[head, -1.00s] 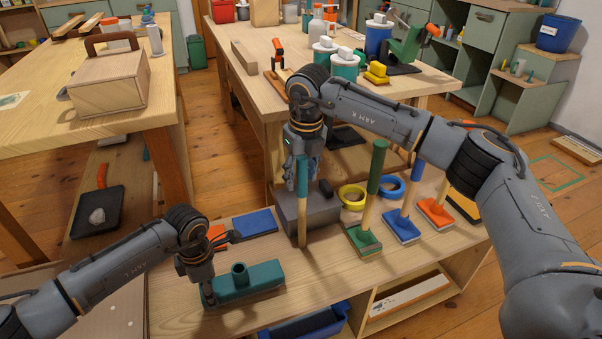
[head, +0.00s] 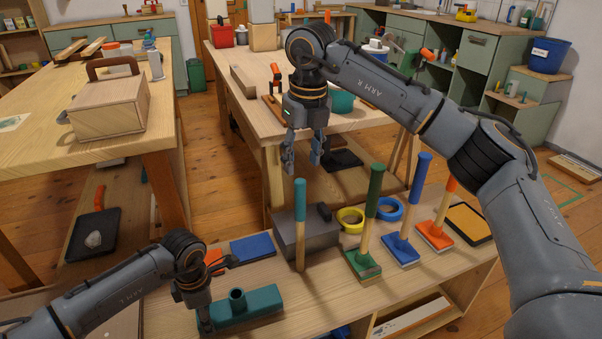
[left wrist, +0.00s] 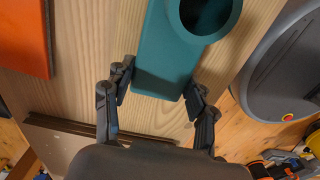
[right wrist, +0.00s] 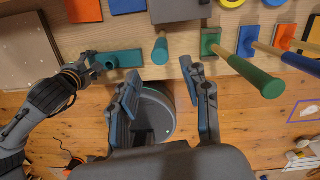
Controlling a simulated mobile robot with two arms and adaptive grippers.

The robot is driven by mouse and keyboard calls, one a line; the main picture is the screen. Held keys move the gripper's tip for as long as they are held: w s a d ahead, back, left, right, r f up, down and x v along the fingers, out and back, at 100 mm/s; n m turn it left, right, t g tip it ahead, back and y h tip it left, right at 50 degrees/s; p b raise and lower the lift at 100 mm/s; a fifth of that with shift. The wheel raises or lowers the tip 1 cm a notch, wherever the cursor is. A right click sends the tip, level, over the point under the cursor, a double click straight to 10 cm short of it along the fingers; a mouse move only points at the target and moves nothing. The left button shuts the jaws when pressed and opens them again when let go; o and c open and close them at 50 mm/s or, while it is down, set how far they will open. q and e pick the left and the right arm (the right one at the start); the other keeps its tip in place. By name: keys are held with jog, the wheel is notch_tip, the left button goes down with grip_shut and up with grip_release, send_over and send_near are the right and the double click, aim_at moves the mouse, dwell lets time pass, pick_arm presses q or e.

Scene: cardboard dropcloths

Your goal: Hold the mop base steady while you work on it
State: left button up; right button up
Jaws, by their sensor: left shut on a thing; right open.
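The teal mop base (head: 258,303) with its round open socket lies on the low bench (head: 330,300). My left gripper (head: 205,324) is shut on its left end; in the left wrist view the fingers (left wrist: 158,90) sit on either side of the teal block (left wrist: 168,55). A wooden handle with a teal grip (head: 300,205) stands upright on the bench, right of the base and in front of a grey block. My right gripper (head: 303,165) is open and empty above the handle, apart from it. The right wrist view shows the teal grip (right wrist: 160,48) beyond the open fingers (right wrist: 160,78).
Green (head: 362,264), blue (head: 400,250) and orange (head: 435,236) mop heads with upright handles stand to the right. Yellow (head: 350,220) and blue (head: 389,208) rings lie behind them. The grey block (head: 318,235) and a blue pad (head: 253,247) are close behind the base.

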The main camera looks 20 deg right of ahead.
aim_at(299, 206)
jog(key=shift+s+a+f, duration=0.1)
jog(key=shift+f, duration=0.1)
jog(key=f, duration=0.7)
jog(key=shift+w+a+f, duration=0.2)
jog(key=shift+w, duration=0.1)
jog(key=shift+w+d+f, duration=0.1)
jog(key=shift+w+f, duration=0.05)
jog(key=shift+f, duration=0.9)
jog(key=shift+w+d+f, duration=0.1)
jog(key=shift+w+f, duration=0.1)
jog(key=shift+f, duration=0.8)
jog(key=shift+w+f, duration=0.15)
jog(key=shift+f, duration=0.9)
grip_shut()
